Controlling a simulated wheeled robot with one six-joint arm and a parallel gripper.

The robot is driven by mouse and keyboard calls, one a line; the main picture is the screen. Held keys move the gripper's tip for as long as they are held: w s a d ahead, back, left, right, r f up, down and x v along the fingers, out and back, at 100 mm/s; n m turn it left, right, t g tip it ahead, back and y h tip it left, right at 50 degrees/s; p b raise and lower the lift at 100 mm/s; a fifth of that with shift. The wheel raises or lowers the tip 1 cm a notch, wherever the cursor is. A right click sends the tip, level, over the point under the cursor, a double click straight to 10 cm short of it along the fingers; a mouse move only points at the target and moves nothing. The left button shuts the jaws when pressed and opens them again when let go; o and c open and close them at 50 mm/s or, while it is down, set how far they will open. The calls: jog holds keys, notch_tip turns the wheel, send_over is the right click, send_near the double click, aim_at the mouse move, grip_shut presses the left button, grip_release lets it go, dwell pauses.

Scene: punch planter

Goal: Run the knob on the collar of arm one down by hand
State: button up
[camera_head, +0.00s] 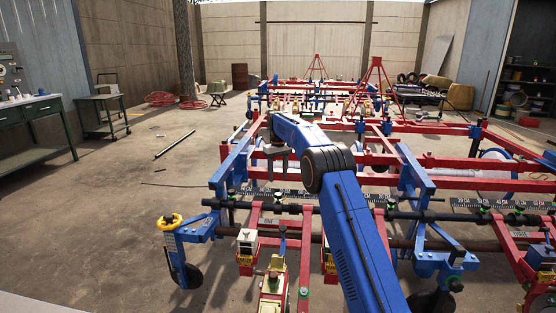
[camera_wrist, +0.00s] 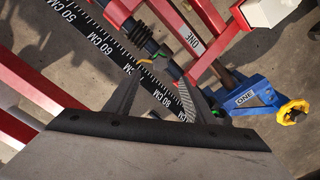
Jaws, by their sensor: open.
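My gripper (camera_wrist: 158,76) is open and empty in the wrist view, its two fingers pointing toward a black scale bar (camera_wrist: 108,42) marked in CM. A red arm labelled ONE (camera_wrist: 193,43) runs beyond the fingertips. A dark round bar with a ribbed black collar (camera_wrist: 143,36) passes beside the scale. A small green part (camera_wrist: 161,53) shows near the fingertips; I cannot tell whether it is the collar's knob. In the head view my gripper (camera_head: 278,160) hangs above the planter's left part, apart from the scale bar (camera_head: 272,191).
Red and blue frame beams (camera_head: 440,162) fill the right side. A workbench (camera_head: 35,115) stands left; the floor between is mostly free.

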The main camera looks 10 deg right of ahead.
notch_tip(320, 180, up, 8)
jog(key=shift+r, duration=0.2)
dwell(0.4)
